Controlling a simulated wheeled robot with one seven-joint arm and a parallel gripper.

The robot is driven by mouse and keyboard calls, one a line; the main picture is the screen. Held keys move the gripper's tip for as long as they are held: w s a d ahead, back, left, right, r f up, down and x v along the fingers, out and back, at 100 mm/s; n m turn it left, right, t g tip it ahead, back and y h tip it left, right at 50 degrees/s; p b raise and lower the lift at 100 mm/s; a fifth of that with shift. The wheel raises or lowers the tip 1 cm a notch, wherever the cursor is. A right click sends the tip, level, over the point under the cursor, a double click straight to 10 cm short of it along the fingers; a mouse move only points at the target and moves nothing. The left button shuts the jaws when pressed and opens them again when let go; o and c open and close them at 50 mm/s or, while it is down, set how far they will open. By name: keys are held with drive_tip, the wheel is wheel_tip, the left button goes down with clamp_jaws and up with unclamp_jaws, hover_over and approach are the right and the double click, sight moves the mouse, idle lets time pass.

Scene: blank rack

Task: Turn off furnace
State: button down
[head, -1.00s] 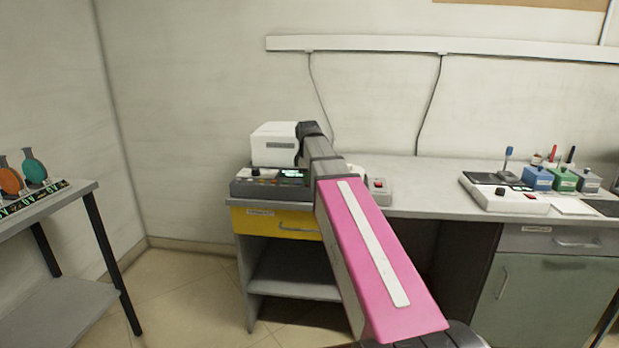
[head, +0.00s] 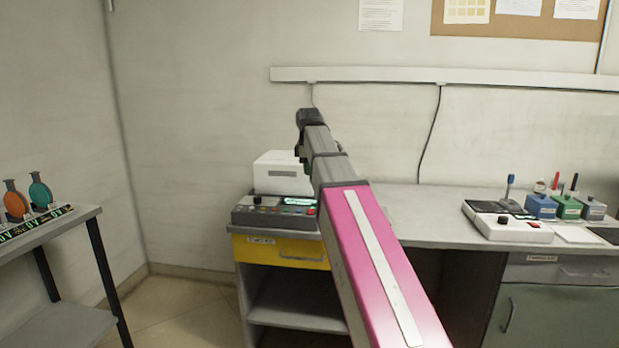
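The furnace looks to be the white box (head: 283,174) at the left end of the bench. A dark grey control panel (head: 273,212) with a black knob, several coloured buttons and a small lit display sits in front of it. I cannot tell which button is its power switch. My pink and grey arm reaches up from the lower right. My gripper (head: 302,158) hangs at the arm's far end, above the box's right side in the picture. It is small and mostly hidden by my wrist, so its fingers cannot be made out.
The grey bench top (head: 425,215) is clear right of my arm. Farther right stand a white device (head: 507,227) with a red switch and several coloured blocks (head: 566,207). A yellow drawer (head: 278,251) is below the panel. A side table (head: 60,228) with coloured discs stands left.

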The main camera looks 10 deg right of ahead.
sight(311, 212)
drive_tip(key=shift+s+d+r, duration=0.1)
drive_tip(key=shift+d+r, duration=0.05)
drive_tip(key=shift+d, duration=0.15)
idle(0.4)
drive_tip(key=f, duration=0.4)
drive_tip(key=w+f, duration=0.1)
drive_tip(key=f, duration=0.9)
drive_tip(key=shift+w+d, duration=0.25)
drive_tip(key=shift+w, duration=0.05)
drive_tip(key=shift+f, duration=0.25)
drive_tip(key=shift+s, duration=0.1)
drive_tip(key=shift+s+a+r, duration=0.15)
drive_tip(key=shift+s+a, duration=0.1)
drive_tip(key=shift+s, duration=0.45)
drive_tip(key=shift+w, duration=0.1)
